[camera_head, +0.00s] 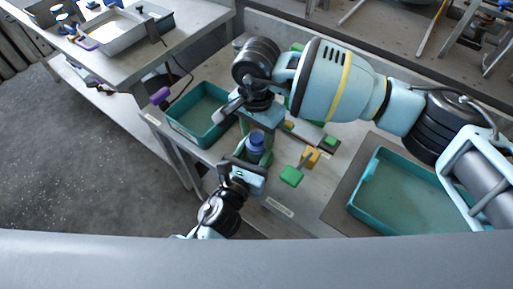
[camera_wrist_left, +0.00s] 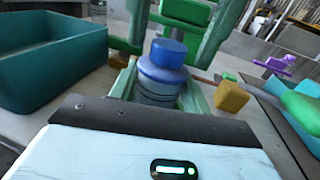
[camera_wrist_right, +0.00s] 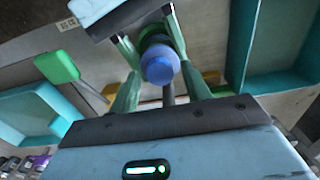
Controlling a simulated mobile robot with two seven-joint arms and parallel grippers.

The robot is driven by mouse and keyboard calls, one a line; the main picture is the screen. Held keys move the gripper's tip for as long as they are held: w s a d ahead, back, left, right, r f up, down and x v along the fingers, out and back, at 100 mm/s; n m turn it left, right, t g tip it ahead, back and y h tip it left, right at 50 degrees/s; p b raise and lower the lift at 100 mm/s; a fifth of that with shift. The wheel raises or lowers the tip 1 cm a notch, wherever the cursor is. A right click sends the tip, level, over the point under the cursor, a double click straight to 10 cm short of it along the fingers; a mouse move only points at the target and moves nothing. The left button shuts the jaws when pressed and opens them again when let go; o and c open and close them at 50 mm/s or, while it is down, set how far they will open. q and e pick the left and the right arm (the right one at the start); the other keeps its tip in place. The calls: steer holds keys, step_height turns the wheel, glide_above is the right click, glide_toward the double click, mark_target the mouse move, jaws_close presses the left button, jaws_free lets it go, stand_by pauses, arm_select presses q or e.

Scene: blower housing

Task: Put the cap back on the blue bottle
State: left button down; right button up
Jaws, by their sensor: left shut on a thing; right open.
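The blue bottle (camera_wrist_left: 160,92) stands upright between the green fingers of my left gripper (camera_wrist_left: 158,88), which is shut on its body. The blue cap (camera_wrist_left: 168,52) sits on top of the bottle; it also shows end-on in the right wrist view (camera_wrist_right: 160,66). I cannot tell whether it is fully tightened. My right gripper (camera_wrist_right: 162,85) is open, with its green fingers spread on both sides of the cap and apart from it. In the head view the bottle (camera_head: 256,141) is between the two grippers, and its lower part is hidden.
A teal bin (camera_head: 178,125) is left of the bottle and a larger teal tray (camera_head: 372,212) lies at the right. Another table stands at upper left.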

steer(key=shift+f, duration=0.15)
steer(key=c, duration=1)
steer(key=m, duration=2.1)
steer(key=o, duration=1.1)
